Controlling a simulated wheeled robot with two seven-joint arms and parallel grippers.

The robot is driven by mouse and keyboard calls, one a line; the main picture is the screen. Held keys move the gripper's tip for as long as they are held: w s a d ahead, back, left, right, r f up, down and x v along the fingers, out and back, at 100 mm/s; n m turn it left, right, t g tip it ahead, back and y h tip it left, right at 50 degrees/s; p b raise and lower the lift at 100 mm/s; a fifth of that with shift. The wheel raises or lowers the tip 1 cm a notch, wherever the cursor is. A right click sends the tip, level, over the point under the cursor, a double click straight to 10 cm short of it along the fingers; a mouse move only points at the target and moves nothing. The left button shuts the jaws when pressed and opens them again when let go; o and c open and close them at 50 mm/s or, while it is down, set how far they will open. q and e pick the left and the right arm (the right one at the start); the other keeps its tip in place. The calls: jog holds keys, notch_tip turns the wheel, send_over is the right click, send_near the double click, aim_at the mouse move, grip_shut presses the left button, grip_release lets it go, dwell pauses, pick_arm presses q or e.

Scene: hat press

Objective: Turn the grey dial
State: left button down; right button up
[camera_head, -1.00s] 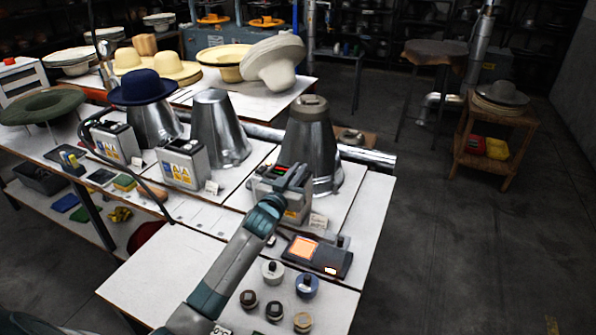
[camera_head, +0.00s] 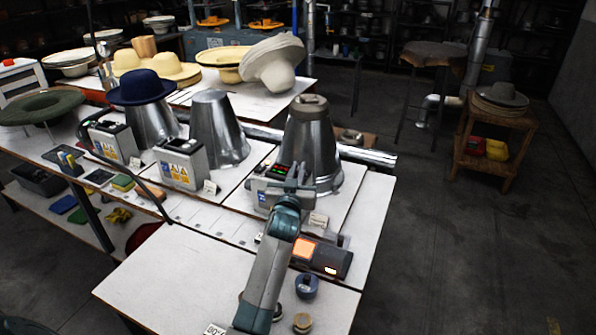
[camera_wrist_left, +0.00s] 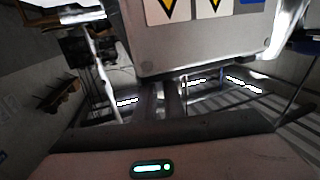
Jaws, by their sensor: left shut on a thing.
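My left gripper (camera_head: 286,180) is at the control box (camera_head: 263,196) in front of the rightmost metal cone (camera_head: 311,150). The box has red and green lights on top. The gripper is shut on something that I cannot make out. In the left wrist view the dark fingers (camera_wrist_left: 160,100) are close together beside a grey box (camera_wrist_left: 200,50) with yellow warning labels. No grey dial shows now; my left arm covers part of the knobs on the near table. A blue knob (camera_head: 307,285) and a tan knob (camera_head: 302,323) stay visible. My right gripper is out of view.
A dark panel with an orange screen (camera_head: 318,257) lies right of my arm. Two more control boxes (camera_head: 181,163) and cones (camera_head: 218,130) stand to the left. The white table (camera_head: 160,270) is clear at the front left. Open floor (camera_head: 450,250) lies to the right.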

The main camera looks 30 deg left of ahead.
pick_arm(q)
jog(key=c, duration=1.9)
grip_release()
jog(key=shift+o, duration=0.2)
jog(key=shift+s, duration=0.1)
